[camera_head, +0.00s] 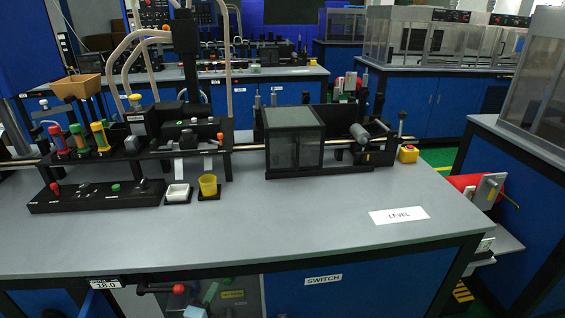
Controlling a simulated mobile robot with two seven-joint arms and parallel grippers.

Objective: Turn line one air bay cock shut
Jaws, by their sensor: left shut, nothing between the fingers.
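Below the front edge of the bench is an open bay (252,298) with pale grey inside. In it a dark pipe-like part with a red knob (179,289) lies roughly level. A green handle (210,292) stands tilted just right of the knob. Which of these is the line one air cock cannot be told. Contact with any handle cannot be made out. My right gripper is not in view.
A SWITCH label (323,279) marks the blue front right of the bay.

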